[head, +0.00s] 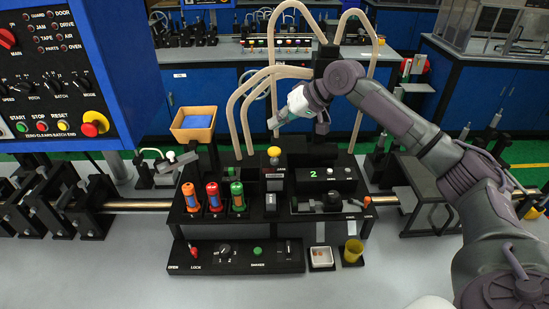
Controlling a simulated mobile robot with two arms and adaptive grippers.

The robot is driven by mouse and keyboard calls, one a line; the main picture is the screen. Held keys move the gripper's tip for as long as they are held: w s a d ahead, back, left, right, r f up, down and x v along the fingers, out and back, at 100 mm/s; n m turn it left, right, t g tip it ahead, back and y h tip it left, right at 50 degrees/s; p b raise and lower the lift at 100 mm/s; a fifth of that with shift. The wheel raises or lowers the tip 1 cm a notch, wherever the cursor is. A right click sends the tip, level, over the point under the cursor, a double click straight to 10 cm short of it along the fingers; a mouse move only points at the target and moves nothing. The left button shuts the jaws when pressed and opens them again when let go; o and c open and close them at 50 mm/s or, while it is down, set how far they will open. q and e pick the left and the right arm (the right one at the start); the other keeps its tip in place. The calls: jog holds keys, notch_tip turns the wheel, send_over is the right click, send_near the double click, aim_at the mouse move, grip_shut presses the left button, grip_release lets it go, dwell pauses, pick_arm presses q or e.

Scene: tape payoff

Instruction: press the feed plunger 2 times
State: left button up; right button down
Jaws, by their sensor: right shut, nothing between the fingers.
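A yellow round knob (274,152), which looks like the feed plunger, stands on top of the black station in the middle of the head view. My right gripper (273,123) reaches in from the right and is shut and empty. Its tip appears just above and behind the knob in the picture, with a visible gap between them. I cannot tell how far apart they are in depth. My left gripper is not in view.
Orange, red and green bottles (213,197) stand left of the knob. A black numbered block (327,178) is to its right. Beige hoses (246,110) arch behind. A blue control cabinet (105,60) fills the upper left. A switch panel (235,256) lies in front.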

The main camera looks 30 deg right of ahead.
aim_at(277, 150)
notch_tip(277, 150, down, 3)
jog(key=shift+f+b, duration=0.1)
jog(key=shift+b, duration=1.1)
jog(key=shift+w+f, duration=0.1)
jog(key=shift+f, duration=0.8)
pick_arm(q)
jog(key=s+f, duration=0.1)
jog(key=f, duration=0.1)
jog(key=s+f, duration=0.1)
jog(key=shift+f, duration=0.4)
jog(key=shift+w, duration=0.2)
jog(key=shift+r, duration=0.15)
pick_arm(e)
jog(key=shift+f, duration=0.1)
jog(key=shift+f, duration=0.3)
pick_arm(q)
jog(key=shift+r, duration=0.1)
